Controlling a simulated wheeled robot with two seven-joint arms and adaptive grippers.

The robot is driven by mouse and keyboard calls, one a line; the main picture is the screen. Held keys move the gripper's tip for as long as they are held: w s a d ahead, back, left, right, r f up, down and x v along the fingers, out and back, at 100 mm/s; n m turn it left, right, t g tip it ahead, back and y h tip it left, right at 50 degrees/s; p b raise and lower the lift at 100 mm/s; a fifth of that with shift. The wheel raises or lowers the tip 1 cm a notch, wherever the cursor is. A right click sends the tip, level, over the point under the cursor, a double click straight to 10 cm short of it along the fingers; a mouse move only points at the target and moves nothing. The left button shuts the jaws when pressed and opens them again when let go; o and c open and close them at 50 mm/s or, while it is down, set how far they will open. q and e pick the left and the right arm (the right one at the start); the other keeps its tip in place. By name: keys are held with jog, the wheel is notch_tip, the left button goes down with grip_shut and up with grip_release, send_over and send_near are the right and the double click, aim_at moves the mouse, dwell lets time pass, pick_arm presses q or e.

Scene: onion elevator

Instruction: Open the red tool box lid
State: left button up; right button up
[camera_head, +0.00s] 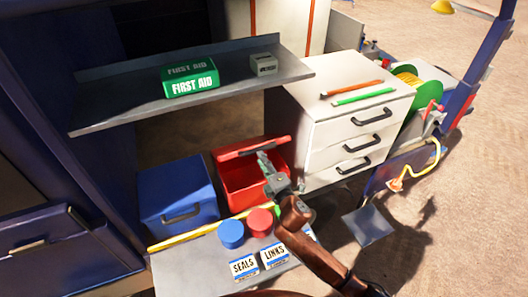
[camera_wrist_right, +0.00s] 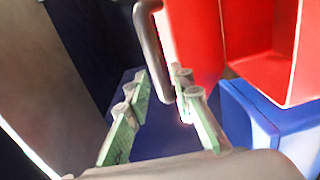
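The red tool box (camera_head: 232,185) stands between the blue box and the white drawer unit. Its red lid (camera_head: 240,150) is raised, and the red inside shows below it. My right gripper (camera_head: 264,160) is at the lid, over the box opening. In the wrist view, the lid (camera_wrist_right: 195,35) has a grey handle (camera_wrist_right: 152,45) that reaches between the fingertips of the right gripper (camera_wrist_right: 162,82). The fingers are apart, one on each side of the handle; whether they touch it is unclear. The open box (camera_wrist_right: 262,45) shows at upper right. My left gripper is out of view.
A grey shelf (camera_head: 120,112) with a green first aid box (camera_head: 190,78) overhangs the tool box. The blue box (camera_head: 180,195) stands close on the left, the white drawers (camera_head: 340,130) on the right. A tray (camera_head: 190,262) with blue and red round containers lies in front.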

aim_at(250, 146)
jog(key=x, duration=0.5)
jog(key=shift+w+f, duration=0.2)
jog(key=shift+w, duration=0.1)
jog(key=shift+s+r, duration=0.1)
jog(key=shift+s, duration=0.05)
jog(key=shift+c, duration=0.5)
grip_shut()
